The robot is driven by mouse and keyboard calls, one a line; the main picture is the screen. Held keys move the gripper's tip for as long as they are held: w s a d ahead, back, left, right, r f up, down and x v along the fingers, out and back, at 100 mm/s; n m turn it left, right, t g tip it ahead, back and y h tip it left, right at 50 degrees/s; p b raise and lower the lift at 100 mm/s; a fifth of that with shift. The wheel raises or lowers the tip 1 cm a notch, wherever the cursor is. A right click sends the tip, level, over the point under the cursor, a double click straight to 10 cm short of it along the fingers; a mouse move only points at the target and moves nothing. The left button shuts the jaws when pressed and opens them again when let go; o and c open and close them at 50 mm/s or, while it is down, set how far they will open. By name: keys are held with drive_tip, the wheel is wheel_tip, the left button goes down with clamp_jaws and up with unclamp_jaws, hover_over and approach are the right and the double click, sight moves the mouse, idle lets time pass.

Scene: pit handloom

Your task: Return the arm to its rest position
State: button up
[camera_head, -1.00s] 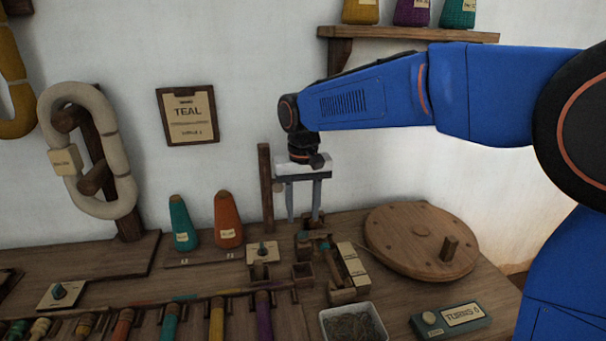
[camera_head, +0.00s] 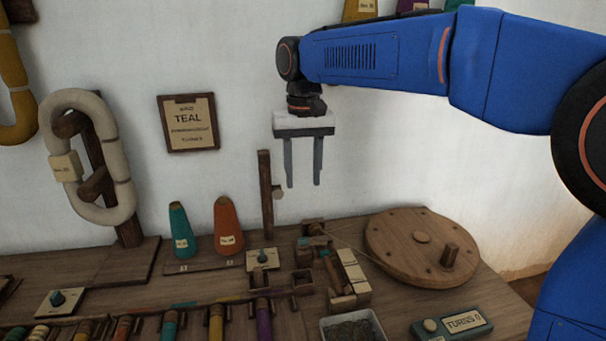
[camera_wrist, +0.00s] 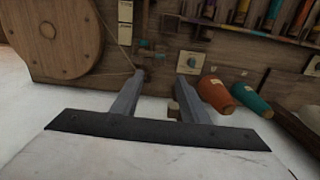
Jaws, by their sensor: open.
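My gripper (camera_head: 303,182) hangs in the middle of the head view, pointing down, with its two grey fingers apart and nothing between them. It is above the bench, in front of the white wall, just right of the upright wooden post (camera_head: 265,195). My blue arm reaches in from the right. In the wrist view my gripper's fingers (camera_wrist: 160,80) are also spread and empty, with the bench beyond them.
A round wooden wheel (camera_head: 385,245) is on the bench at right. A teal cone (camera_head: 181,226) and an orange cone (camera_head: 227,222) stand at left. A TEAL card (camera_head: 189,122) hangs on the wall. A TURNS box (camera_head: 463,322) and a tray (camera_head: 326,329) sit at front.

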drive_tip(key=s+d+f+m+t, duration=0.15)
drive_tip(key=s+d, duration=0.35)
drive_tip(key=d, duration=0.6)
drive_tip(key=s+d+f+t, duration=0.1)
drive_tip(key=s+d+f, duration=0.1)
drive_tip(key=s+d, duration=0.65)
drive_tip(key=s+d+f+m+t, duration=0.1)
drive_tip(key=s+d+f+t, duration=0.1)
drive_tip(key=s+d+f, duration=1)
drive_tip(key=shift+d+f, duration=0.25)
drive_tip(key=shift+d, duration=0.85)
